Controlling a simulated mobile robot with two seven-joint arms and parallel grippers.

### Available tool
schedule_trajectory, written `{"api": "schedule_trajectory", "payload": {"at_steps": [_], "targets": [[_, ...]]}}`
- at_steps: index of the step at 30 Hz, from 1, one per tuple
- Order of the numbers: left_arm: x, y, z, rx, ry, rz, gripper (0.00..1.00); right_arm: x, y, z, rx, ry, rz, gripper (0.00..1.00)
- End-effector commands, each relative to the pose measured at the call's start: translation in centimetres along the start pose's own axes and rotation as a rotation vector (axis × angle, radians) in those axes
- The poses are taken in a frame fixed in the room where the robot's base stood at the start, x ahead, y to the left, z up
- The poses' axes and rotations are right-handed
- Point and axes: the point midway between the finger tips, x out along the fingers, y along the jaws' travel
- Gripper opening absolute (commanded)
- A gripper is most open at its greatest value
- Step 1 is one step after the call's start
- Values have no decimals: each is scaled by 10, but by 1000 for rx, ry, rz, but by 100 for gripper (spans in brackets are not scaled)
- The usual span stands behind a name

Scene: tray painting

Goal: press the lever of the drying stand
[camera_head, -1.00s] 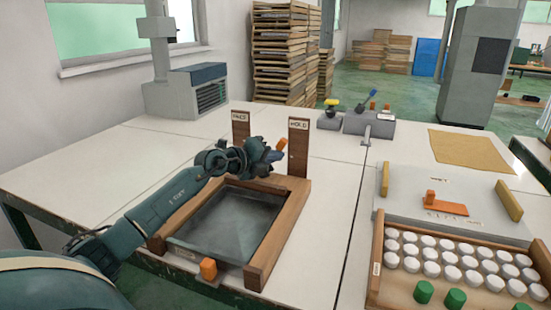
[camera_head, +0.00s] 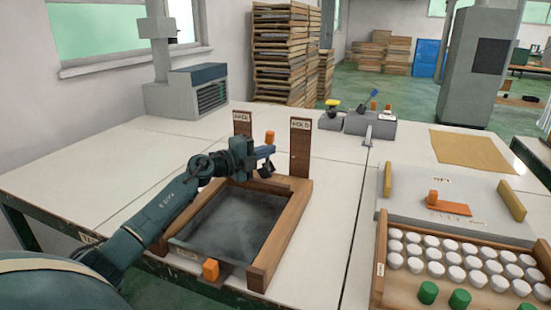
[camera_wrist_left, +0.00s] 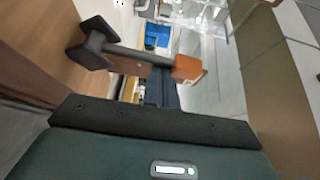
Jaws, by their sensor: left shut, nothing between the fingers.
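The drying stand (camera_head: 278,235) is a wooden frame around a dark grey bed on the table, with two labelled wooden posts at its back. An orange-tipped lever (camera_head: 269,137) shows between the posts. In the left wrist view the lever (camera_wrist_left: 187,68) is a dark bar with an orange end, running from a dark bracket near brown wood. My left gripper (camera_head: 264,153) is shut and empty, just below the orange tip; its dark fingers (camera_wrist_left: 160,92) show behind the bar in the wrist view. I cannot tell whether they touch. My right gripper is not in view.
An orange knob (camera_head: 210,270) sits at the stand's front edge. To the right are a grey board (camera_head: 408,207) and a wooden tray of white and green pots (camera_head: 378,285). Small tools stand on grey blocks (camera_head: 370,130) behind. The table between is clear.

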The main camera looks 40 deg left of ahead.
Motion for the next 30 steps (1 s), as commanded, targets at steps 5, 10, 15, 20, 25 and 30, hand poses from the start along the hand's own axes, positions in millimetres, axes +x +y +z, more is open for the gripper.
{"api": "schedule_trajectory", "payload": {"at_steps": [5,10,15,20,25,30], "targets": [[-4,-2,6,-73,-2,-41,0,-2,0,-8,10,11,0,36],[-8,0,13,-72,0,-40,0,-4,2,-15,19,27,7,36],[-12,4,20,-72,2,-39,0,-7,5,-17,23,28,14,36],[-15,6,26,-70,1,-39,0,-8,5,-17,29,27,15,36],[-17,8,29,-69,2,-39,0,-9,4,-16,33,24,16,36],[-18,10,30,-71,3,-39,0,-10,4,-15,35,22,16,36]]}}
